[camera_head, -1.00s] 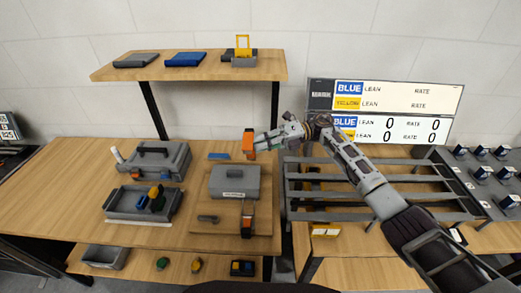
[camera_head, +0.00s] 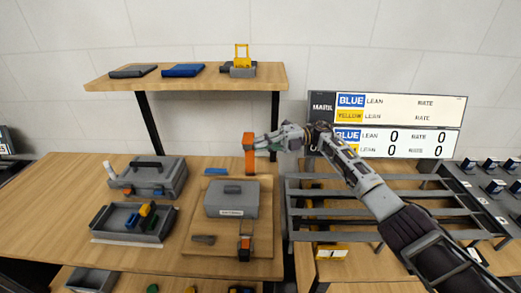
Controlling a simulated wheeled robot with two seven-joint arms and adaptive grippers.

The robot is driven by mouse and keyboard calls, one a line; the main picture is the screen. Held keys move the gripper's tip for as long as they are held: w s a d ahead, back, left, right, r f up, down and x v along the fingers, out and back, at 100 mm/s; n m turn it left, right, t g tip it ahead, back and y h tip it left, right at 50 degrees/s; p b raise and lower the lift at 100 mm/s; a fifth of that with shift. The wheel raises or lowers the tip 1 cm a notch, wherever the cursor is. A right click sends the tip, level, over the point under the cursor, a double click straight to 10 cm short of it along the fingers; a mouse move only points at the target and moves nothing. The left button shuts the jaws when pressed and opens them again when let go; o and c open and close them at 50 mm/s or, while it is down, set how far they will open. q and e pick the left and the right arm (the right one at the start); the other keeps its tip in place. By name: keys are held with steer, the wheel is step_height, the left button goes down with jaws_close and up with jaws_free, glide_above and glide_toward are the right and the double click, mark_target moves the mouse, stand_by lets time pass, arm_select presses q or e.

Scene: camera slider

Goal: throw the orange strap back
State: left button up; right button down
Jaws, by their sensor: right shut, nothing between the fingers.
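An orange strap piece (camera_head: 249,158) stands upright behind the right end of the wooden board (camera_head: 215,262). A second orange piece (camera_head: 245,253) with a dark buckle lies at the board's front right. Whether the two pieces join is not clear. A grey lidded box (camera_head: 231,198) sits on the board, left of both pieces. My right gripper (camera_head: 259,144) is shut, its fingertips at the upper part of the upright piece, touching or just beside it. I cannot tell which. My left gripper is not in view.
A grey case (camera_head: 152,178) and an open grey tray (camera_head: 133,222) with coloured blocks stand at the left. A metal-railed rack (camera_head: 380,208) is at the right under my right arm. A raised shelf (camera_head: 190,82) stands behind. Bare table shows at the far left.

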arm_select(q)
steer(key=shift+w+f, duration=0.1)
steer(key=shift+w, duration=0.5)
arm_select(e)
steer(key=shift+w, duration=0.1)
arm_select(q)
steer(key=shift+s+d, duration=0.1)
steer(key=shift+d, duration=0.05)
